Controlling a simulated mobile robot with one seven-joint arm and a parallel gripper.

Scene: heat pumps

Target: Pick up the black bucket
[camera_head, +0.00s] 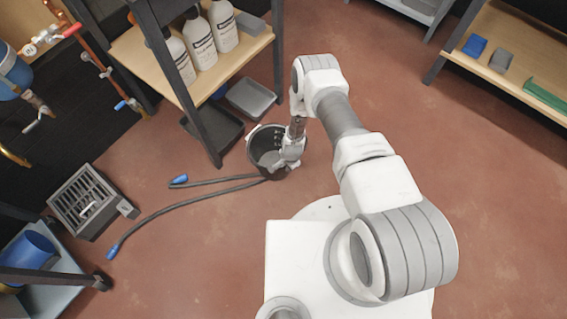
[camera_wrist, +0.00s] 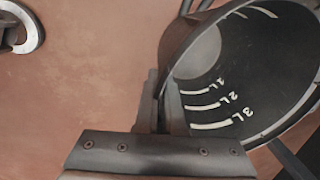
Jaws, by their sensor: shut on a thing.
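The black bucket (camera_head: 266,139) is on or just above the red-brown floor beside the wooden shelf; I cannot tell whether it touches the floor. My gripper (camera_head: 291,152) is at its right side in the head view. In the wrist view, the bucket (camera_wrist: 245,70) shows its dark inside with white 1L, 2L and 3L marks. My gripper (camera_wrist: 167,100) is shut on the bucket's wall near the rim, with one finger inside and one outside. The bucket's far outer side is hidden.
Dark hoses with blue ends (camera_head: 190,194) lie by the bucket. A shelf (camera_head: 140,55) holding white bottles (camera_head: 222,27) stands close behind it, with grey trays (camera_head: 250,97) below. A grey grille unit (camera_head: 90,202) is at left. Floor at right (camera_head: 480,190) is clear.

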